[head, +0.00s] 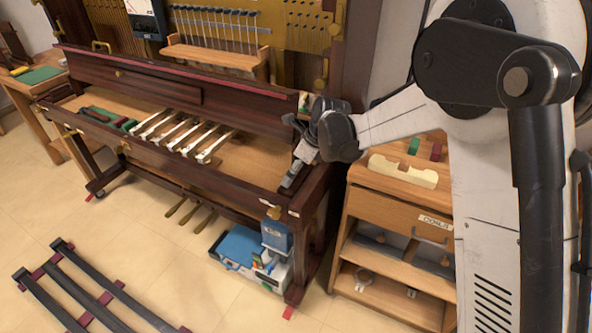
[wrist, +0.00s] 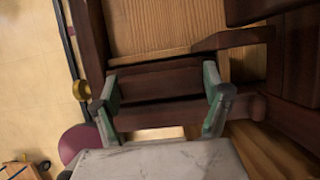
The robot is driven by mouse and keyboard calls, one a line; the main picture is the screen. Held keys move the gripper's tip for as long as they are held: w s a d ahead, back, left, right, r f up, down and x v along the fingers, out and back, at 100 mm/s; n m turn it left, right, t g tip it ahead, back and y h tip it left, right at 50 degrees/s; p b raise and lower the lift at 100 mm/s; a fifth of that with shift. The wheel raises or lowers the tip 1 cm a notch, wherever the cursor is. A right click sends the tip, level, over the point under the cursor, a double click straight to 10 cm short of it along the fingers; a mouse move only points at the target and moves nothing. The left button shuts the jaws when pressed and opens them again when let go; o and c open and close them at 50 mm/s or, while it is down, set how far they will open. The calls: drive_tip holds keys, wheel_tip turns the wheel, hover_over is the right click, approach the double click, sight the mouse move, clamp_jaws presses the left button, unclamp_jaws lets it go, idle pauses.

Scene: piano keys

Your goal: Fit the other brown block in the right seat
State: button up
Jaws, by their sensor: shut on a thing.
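The brown block (wrist: 160,84) is dark reddish wood and lies between the two green-padded fingers of my gripper (wrist: 162,92), which is shut on it. In the head view my gripper (head: 296,172) is low at the right end of the piano's key bed (head: 245,160), beside the dark right end of the case. The block cannot be made out there against the dark wood. In the wrist view it lies close to the dark front rail (wrist: 160,113). The right seat is largely hidden by the block and fingers; I cannot tell whether the block touches its bottom.
Several pale keys (head: 187,134) stand mid-bed, with green and dark pieces (head: 106,119) at the left. A wooden cabinet (head: 395,188) at right carries a cream piece (head: 403,171) and small green and red blocks. The bed between keys and gripper is bare.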

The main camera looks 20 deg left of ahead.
idle(0.3)
drive_tip(key=o, duration=1.4)
drive_tip(key=v, duration=1.2)
